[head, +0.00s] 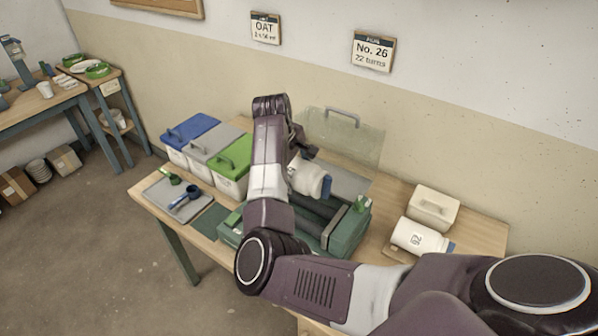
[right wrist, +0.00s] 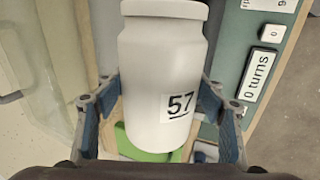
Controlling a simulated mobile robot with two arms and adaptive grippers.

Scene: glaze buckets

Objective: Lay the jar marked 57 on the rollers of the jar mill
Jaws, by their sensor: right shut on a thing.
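The white jar marked 57 (right wrist: 168,75) is between the blue fingers of my right gripper (right wrist: 160,95), with its label facing the wrist camera. In the head view the jar (head: 306,179) is held above the jar mill, partly hidden by my right arm. The green jar mill (head: 350,232) stands on the wooden bench, with dark rollers (head: 335,228) partly covered by the arm. Its clear cover (head: 350,135) with a grey handle stands raised behind. My left gripper is not in view.
Another white jar (head: 415,236) lies on its side at the right, near a cream lidded box (head: 433,208). Blue, grey and green lidded bins (head: 229,182) stand at the left. A grey tray (head: 165,197) holds scoops. The bench's far right end is bare.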

